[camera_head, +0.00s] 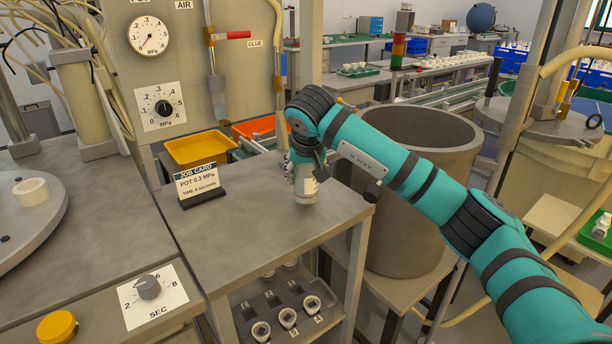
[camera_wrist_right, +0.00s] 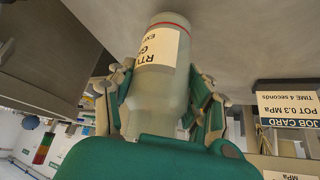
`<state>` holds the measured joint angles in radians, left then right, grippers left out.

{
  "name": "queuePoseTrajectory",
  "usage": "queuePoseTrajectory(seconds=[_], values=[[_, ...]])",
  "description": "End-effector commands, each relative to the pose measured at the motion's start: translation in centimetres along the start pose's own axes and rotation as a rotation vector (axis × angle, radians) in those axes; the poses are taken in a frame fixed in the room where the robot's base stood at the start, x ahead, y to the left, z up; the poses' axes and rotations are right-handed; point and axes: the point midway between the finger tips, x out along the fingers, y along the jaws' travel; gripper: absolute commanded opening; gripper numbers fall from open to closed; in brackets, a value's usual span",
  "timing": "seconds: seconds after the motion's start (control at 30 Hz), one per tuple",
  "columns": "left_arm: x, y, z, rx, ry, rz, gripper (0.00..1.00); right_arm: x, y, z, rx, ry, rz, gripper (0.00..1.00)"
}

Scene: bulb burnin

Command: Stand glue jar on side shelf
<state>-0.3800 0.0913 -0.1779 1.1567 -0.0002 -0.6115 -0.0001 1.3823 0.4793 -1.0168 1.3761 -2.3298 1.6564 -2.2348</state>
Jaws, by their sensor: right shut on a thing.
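The glue jar (camera_head: 306,188) is a pale bottle with a cream label, upright at the right part of the grey side shelf top (camera_head: 245,222). In the right wrist view the jar (camera_wrist_right: 158,75) shows a printed label and a red line near its end, which is close to the grey surface. My right gripper (camera_head: 301,168) is shut on the jar, its fingers (camera_wrist_right: 165,95) on either side of it. Whether the jar's bottom touches the shelf top or is just above it, I cannot tell. My left gripper is not in view.
A job card (camera_head: 198,184) stands at the back left of the shelf top. A large grey pot (camera_head: 410,215) is just right of the shelf. Small cups (camera_head: 287,317) sit in a rack below. Yellow (camera_head: 200,150) and orange bins are behind. The shelf's front is clear.

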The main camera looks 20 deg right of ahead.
Motion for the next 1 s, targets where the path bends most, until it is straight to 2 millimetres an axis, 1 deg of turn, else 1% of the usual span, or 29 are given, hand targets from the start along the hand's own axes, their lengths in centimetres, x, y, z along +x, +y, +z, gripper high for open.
queuePoseTrajectory(seconds=[0.03,0.1,0.3,0.47,0.5,0.6,0.63,0.67,0.87,1.0], values=[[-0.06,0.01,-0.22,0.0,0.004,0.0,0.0,0.66,-0.02,0.48,0.001,-0.002,-0.002,0.08],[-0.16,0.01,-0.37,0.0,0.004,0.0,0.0,0.94,0.0,0.61,0.001,0.001,-0.001,0.08],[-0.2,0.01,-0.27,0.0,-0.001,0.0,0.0,0.87,0.0,0.56,0.001,0.003,-0.001,0.08],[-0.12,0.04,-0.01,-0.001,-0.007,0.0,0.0,1.22,0.02,0.8,0.002,0.002,-0.001,0.08],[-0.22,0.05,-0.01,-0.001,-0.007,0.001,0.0,1.22,0.01,0.82,0.002,0.0,-0.001,0.56],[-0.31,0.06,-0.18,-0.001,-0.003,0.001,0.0,1.22,0.01,0.83,0.002,0.0,-0.001,0.69],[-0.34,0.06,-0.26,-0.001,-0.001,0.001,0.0,1.22,0.01,0.83,0.002,0.0,-0.001,0.73],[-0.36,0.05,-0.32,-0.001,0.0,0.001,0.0,1.22,0.01,0.83,0.002,0.0,0.0,0.74],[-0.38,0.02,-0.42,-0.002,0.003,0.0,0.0,1.22,0.01,0.82,0.001,0.0,0.0,0.74],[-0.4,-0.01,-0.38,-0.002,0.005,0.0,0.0,0.64,0.0,0.55,0.001,0.002,-0.001,0.74]])
